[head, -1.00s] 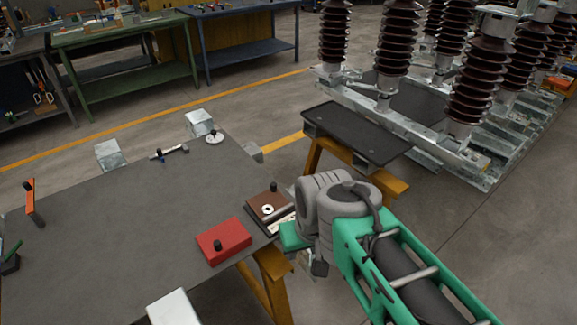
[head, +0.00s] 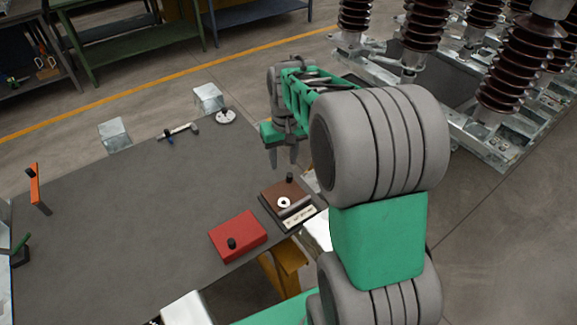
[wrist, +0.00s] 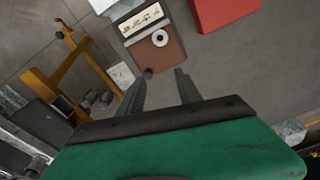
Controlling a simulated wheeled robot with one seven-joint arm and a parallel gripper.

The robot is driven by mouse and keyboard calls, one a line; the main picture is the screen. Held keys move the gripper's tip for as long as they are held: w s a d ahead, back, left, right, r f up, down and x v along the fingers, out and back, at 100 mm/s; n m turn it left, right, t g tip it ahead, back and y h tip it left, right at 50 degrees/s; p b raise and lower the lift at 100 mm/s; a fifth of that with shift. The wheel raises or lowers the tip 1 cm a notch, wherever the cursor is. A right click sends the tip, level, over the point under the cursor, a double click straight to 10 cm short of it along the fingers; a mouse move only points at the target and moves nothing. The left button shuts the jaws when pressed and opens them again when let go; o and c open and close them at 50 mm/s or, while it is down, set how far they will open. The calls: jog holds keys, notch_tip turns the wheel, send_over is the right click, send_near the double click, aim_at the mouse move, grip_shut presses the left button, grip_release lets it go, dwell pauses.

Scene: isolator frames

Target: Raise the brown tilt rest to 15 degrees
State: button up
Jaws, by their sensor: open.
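The brown tilt rest (head: 286,196) lies at the right edge of the grey table, with a black knob (head: 290,177) at its far edge, a white ring on its top and a pale label strip along its near side. Its top looks flat or nearly so; I cannot read the angle. My gripper (head: 284,162) is above and beyond the rest, fingers pointing down, open and empty. In the wrist view the rest (wrist: 160,60) lies ahead of my open fingers (wrist: 160,88), with its knob close to the fingertips. I see no contact.
A red block (head: 238,236) with a black knob stands left of the rest. A white disc (head: 225,116) and a small metal tool (head: 178,132) lie at the table's far edge. An orange-handled piece (head: 36,188) is at the left. The middle of the table (head: 130,220) is clear.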

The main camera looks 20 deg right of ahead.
send_over(290, 174)
jog(key=shift+g, duration=0.4)
notch_tip(290, 174, down, 4)
jog(key=shift+s+d+f+p, duration=0.1)
jog(key=shift+d+f+p, duration=0.1)
jog(key=shift+p, duration=0.15)
jog(key=f, duration=0.2)
jog(key=f+p, duration=0.1)
jog(key=f, duration=0.4)
jog(key=shift+a+f, duration=0.25)
jog(key=shift+f, duration=0.1)
grip_shut()
